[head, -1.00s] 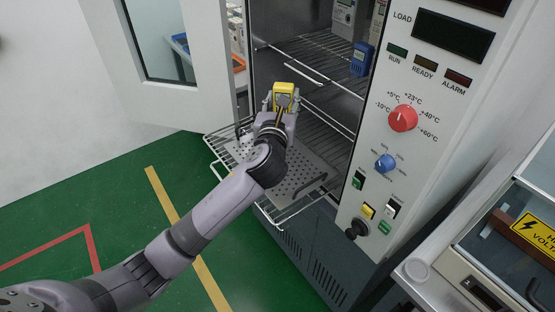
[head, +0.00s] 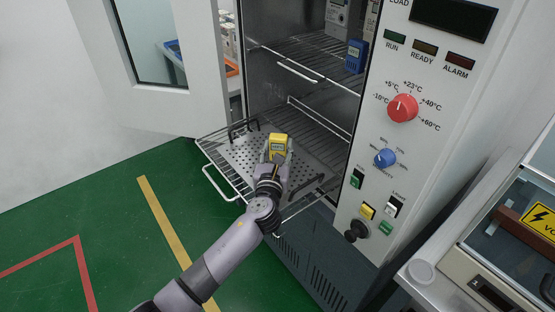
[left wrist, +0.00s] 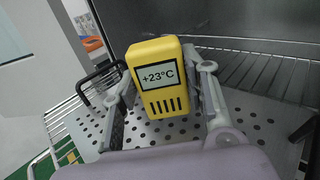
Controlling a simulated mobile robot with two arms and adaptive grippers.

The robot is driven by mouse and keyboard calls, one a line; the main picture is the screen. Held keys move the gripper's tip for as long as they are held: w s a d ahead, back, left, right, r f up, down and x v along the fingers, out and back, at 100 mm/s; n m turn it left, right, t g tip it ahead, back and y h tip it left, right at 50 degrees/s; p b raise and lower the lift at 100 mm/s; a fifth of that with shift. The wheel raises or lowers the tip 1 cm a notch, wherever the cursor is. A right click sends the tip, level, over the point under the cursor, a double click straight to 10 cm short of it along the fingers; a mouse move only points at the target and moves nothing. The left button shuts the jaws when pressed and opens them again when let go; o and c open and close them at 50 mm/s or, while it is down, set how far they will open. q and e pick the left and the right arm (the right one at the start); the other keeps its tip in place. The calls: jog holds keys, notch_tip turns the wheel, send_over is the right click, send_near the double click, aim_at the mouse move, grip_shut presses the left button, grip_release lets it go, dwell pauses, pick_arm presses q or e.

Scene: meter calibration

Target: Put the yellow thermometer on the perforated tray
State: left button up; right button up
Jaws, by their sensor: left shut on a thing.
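The yellow thermometer (head: 278,144) is held in my left gripper (head: 277,155), which is shut on it. In the left wrist view the thermometer (left wrist: 158,80) stands between the two fingers with its screen reading +23°C. The perforated tray (head: 243,155) with dark handles lies on a wire shelf that is pulled out of the chamber. The thermometer is over the tray; I cannot tell whether its base touches it. The tray (left wrist: 255,115) also shows around the gripper in the left wrist view. My right gripper is not in view.
The pulled-out wire shelf (head: 216,181) juts from the chamber. A blue device (head: 356,57) stands on the upper shelf. The open door (head: 205,60) is at left and the control panel (head: 400,150) at right. Much of the tray is clear.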

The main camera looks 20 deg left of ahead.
pick_arm(q)
notch_tip(320, 180, down, 3)
jog(key=shift+r+b, duration=0.1)
jog(key=shift+b, duration=0.25)
jog(key=o, duration=0.9)
jog(key=s, duration=0.5)
jog(key=s+d, duration=0.1)
jog(key=s, duration=0.1)
jog(key=shift+s, duration=0.2)
